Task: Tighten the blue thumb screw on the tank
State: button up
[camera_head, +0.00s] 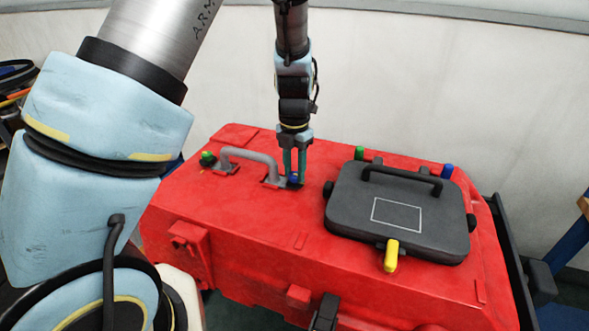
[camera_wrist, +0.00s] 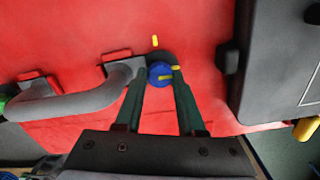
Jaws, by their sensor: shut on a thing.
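The red tank (camera_head: 240,230) fills the middle of the head view, and its top also shows in the wrist view (camera_wrist: 80,30). The blue thumb screw (camera_head: 293,178) sits on the tank top at the right end of the grey handle. In the wrist view the blue thumb screw (camera_wrist: 160,74) has a yellow mark pointing right, and a separate yellow mark (camera_wrist: 155,41) lies on the tank beyond it. My gripper (camera_head: 294,172) points down at the screw. In the wrist view my gripper (camera_wrist: 160,78) has one green finger on each side of the screw, shut on it.
A grey handle (camera_head: 250,155) runs left from the screw to a green knob (camera_head: 207,158). A dark lid (camera_head: 400,215) with a black handle lies to the right, with a yellow latch (camera_head: 391,255) in front and green and blue knobs behind. The tank's front top is mostly clear.

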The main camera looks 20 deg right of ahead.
grip_shut()
jog(key=shift+m, duration=0.3)
